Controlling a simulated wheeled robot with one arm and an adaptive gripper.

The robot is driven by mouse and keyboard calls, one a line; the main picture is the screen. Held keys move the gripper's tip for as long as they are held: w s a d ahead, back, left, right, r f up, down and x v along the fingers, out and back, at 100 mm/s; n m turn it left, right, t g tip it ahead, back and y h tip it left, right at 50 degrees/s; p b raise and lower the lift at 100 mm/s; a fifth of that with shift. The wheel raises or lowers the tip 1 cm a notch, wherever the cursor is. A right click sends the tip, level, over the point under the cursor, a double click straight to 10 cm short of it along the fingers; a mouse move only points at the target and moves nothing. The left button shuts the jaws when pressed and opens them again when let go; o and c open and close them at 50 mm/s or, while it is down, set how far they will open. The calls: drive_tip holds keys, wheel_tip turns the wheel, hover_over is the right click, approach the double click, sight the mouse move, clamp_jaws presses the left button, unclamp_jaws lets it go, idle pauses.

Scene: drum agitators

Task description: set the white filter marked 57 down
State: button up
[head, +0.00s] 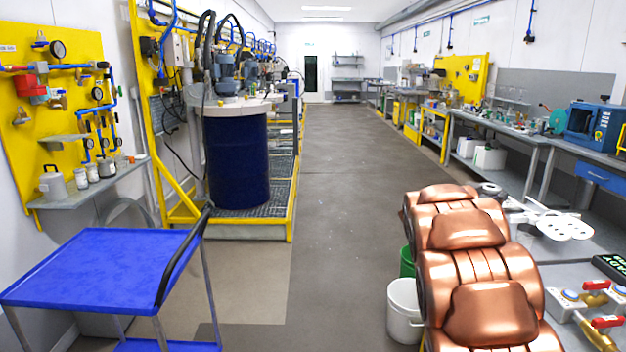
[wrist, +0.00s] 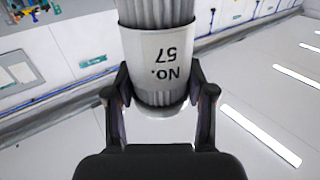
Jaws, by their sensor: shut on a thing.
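The white filter marked 57 (wrist: 158,55) is in the wrist view, a pleated, pale cylinder with a white band reading "No. 57" upside down in the picture. My gripper (wrist: 160,92) is shut on it, with one dark finger on each side of the lower band. The filter's upper end runs out of the picture. In the head view my copper arm fills the lower right, and I cannot make out the gripper or the filter there.
A blue cart (head: 105,268) stands at the left. A dark blue drum (head: 237,162) stands on a yellow-edged grated platform. A workbench (head: 575,271) with valves and a white holed plate (head: 566,228) is at the right, near a white bucket (head: 403,309). The middle aisle is clear.

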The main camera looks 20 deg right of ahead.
drive_tip(key=w+a+n+t+y+p, duration=0.1)
drive_tip(key=w+a+n+t+y, duration=0.2)
drive_tip(key=w+a, duration=0.35)
drive_tip(key=w+a+n+t+y+p, duration=0.1)
drive_tip(key=w+a+n+t+y, duration=0.15)
drive_tip(key=a, duration=0.75)
drive_tip(key=w+a+n+t+y+p, duration=0.1)
drive_tip(key=w+a+n+t+y, duration=0.2)
drive_tip(key=w+a, duration=0.4)
drive_tip(key=a+f+n+t+y, duration=0.1)
drive_tip(key=a+n+y, duration=0.1)
drive_tip(key=a, duration=0.6)
drive_tip(key=a+f+n+t+y+p, duration=0.1)
drive_tip(key=a+f+y, duration=0.1)
drive_tip(key=a, duration=0.5)
drive_tip(key=a+f+n+t+y+p, duration=0.1)
drive_tip(key=a+y, duration=0.3)
drive_tip(key=a, duration=0.4)
drive_tip(key=shift+w+a+f+n+t, duration=0.2)
drive_tip(key=shift+a+n+t, duration=0.15)
drive_tip(key=shift+n, duration=0.5)
drive_tip(key=shift+s+y, duration=0.1)
drive_tip(key=shift+y, duration=0.15)
